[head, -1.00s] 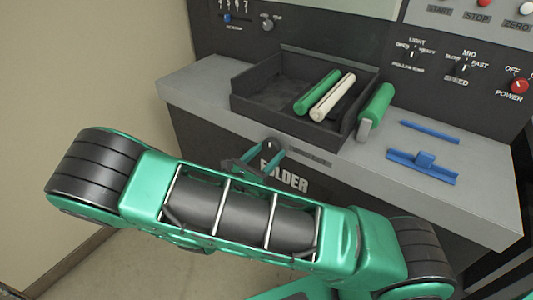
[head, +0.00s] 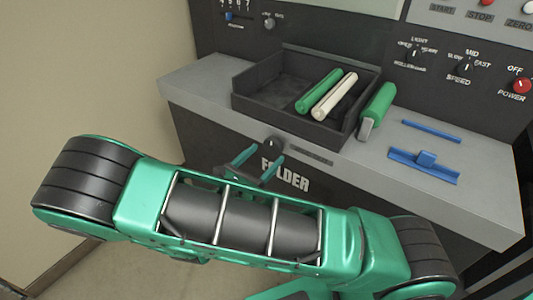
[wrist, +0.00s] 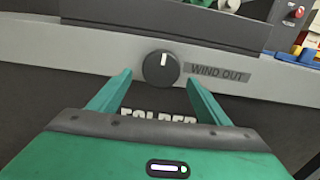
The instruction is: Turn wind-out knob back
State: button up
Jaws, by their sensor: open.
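The wind-out knob (wrist: 161,68) is a round black dial with a white pointer mark, on the grey front edge of the counter beside the "WIND OUT" label (wrist: 218,73). Its mark points nearly straight up in the wrist view. In the head view the knob (head: 273,143) shows small at the counter's front edge. My gripper (wrist: 156,85) is open, with one green finger low on each side of the knob and nothing between them. The same gripper (head: 258,159) shows in the head view just in front of the knob. Whether the fingertips touch the knob cannot be told.
A black tray (head: 262,110) on the counter (head: 205,82) holds green and cream rolls. A green-handled roller (head: 376,110) and blue pieces (head: 424,165) lie to the right. A control panel with knobs, including a red power knob (head: 520,85), stands behind.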

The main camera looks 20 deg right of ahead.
jog(key=v, duration=0.7)
jog(key=shift+a, duration=0.25)
jog(key=shift+s+f, duration=0.1)
jog(key=shift+s, duration=0.05)
